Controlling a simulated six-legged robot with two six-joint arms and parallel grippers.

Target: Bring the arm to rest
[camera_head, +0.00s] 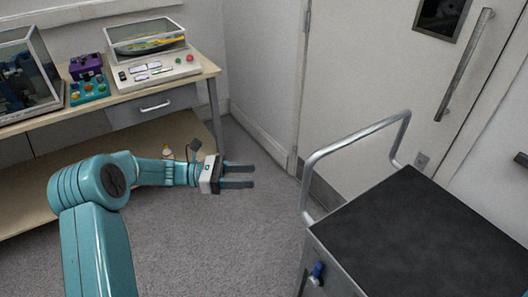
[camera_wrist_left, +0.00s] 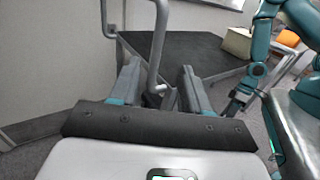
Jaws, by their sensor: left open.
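My left arm, teal, reaches in from the lower left of the head view. Its left gripper (camera_head: 252,176) is open and empty, with two dark fingers parallel and pointing right, over the grey carpet between the workbench and the cart. In the left wrist view the same gripper (camera_wrist_left: 160,72) shows its two fingers apart with nothing held between them; the cart's handle and top lie beyond. Another teal arm of mine (camera_wrist_left: 258,75) shows at the right of that view; whether its gripper is open or shut is unclear.
A cart with a black top (camera_head: 425,235) and metal handle (camera_head: 355,137) stands at the right. A workbench (camera_head: 210,68) at the left bears a control panel (camera_head: 155,72), purple and teal devices (camera_head: 86,67) and a clear case (camera_head: 28,75). A door (camera_head: 385,60) is behind.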

